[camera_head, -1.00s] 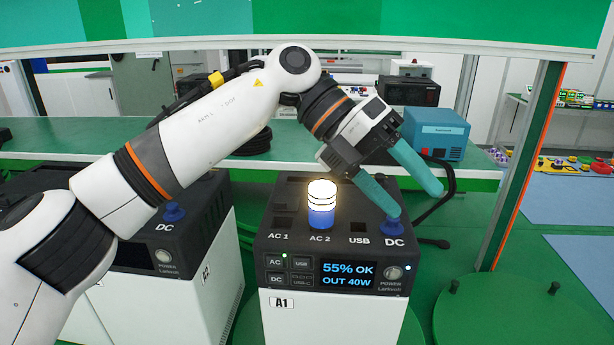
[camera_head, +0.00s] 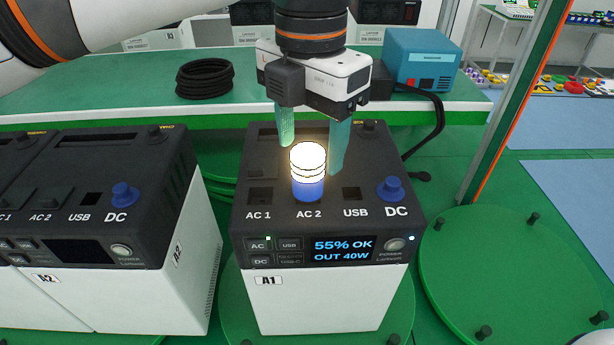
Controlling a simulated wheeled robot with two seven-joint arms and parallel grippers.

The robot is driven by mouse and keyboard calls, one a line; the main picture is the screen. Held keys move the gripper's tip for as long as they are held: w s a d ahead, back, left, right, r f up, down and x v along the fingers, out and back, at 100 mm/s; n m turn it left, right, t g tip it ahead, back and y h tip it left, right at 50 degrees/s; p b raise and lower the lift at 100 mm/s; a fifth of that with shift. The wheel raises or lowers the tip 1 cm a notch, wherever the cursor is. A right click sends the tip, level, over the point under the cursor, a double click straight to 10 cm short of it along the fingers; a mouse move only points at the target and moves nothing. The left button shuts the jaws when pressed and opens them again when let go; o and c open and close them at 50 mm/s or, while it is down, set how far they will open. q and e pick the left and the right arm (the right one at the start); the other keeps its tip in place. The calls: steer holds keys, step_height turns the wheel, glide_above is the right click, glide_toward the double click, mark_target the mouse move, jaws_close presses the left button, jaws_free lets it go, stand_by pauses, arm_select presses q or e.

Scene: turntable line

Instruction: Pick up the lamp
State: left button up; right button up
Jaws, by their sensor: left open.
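The lamp (camera_head: 308,172) has a glowing white top and a blue base. It stands upright on the black top of the power station marked A1 (camera_head: 315,300), at the AC 2 socket. My left gripper (camera_head: 312,158) points down with its two teal fingers spread. One finger is left of and behind the lamp, the other is just to its right. The picture does not show clearly whether the right finger touches it. My right gripper is out of view.
A blue DC plug (camera_head: 390,190) stands right of the lamp on the same unit. A second power station, A2 (camera_head: 95,290), stands close on the left. An empty green turntable (camera_head: 520,275) is at the right. A blue box (camera_head: 422,60) and coiled black cable (camera_head: 204,78) lie on the bench behind.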

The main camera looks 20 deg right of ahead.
mark_target(308, 152)
arm_select(q)
steer(key=shift+w+f, duration=0.1)
steer(key=shift+f, duration=0.25)
steer(key=f, duration=0.1)
steer(key=f+p, duration=0.2)
steer(key=shift+w+f, duration=0.25)
steer(key=shift+f, duration=0.5)
steer(key=c, duration=1.2)
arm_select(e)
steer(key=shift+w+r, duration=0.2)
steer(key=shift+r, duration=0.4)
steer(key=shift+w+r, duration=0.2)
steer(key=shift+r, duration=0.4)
